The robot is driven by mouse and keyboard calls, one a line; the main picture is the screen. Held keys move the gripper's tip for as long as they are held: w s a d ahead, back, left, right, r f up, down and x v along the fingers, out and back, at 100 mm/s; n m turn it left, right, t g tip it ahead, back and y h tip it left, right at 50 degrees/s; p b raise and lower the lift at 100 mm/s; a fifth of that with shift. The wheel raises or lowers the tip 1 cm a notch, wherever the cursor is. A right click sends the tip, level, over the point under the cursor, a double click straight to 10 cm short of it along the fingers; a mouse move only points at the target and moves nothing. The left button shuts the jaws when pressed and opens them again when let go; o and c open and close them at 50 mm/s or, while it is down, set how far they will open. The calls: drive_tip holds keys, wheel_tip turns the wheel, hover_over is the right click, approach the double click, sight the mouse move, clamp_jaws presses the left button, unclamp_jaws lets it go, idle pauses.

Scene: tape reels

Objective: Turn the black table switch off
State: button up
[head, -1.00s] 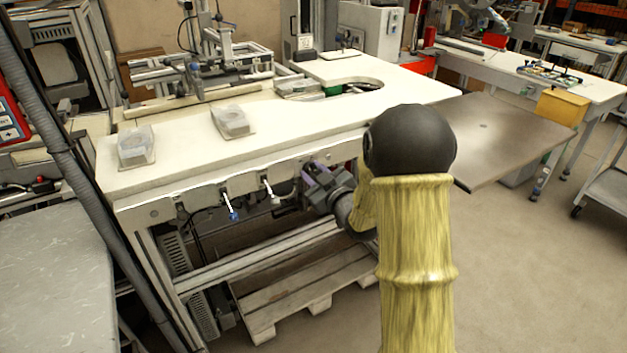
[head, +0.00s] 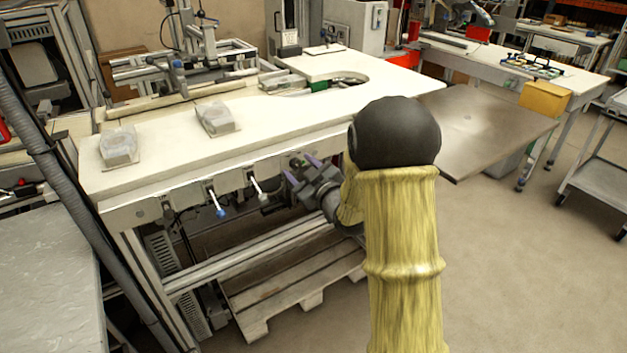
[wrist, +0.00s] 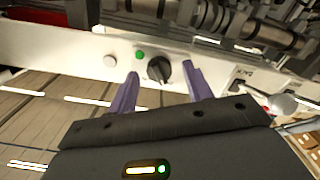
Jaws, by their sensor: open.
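The black table switch (wrist: 159,70) is a round black knob with a raised grip bar, on the white panel along the table's front edge in the wrist view. The bar looks tilted from vertical. My gripper (wrist: 161,76) is open, with one purple finger to the left of the knob and one to the right. I cannot tell whether a fingertip touches it. In the head view my gripper (head: 301,169) is at the table's front edge, and the knob cannot be made out clearly there.
A green button (wrist: 140,55) and a white button (wrist: 110,61) sit left of the knob. Right of it in the wrist view is a lever with a pale end (wrist: 283,104). The white table (head: 165,165) has a blue-tipped lever (head: 217,204) beneath its edge. A wooden pallet (head: 290,285) lies below.

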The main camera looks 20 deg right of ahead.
drive_tip(key=b+v, duration=0.9)
drive_tip(key=v, duration=0.8)
drive_tip(key=shift+b, duration=0.4)
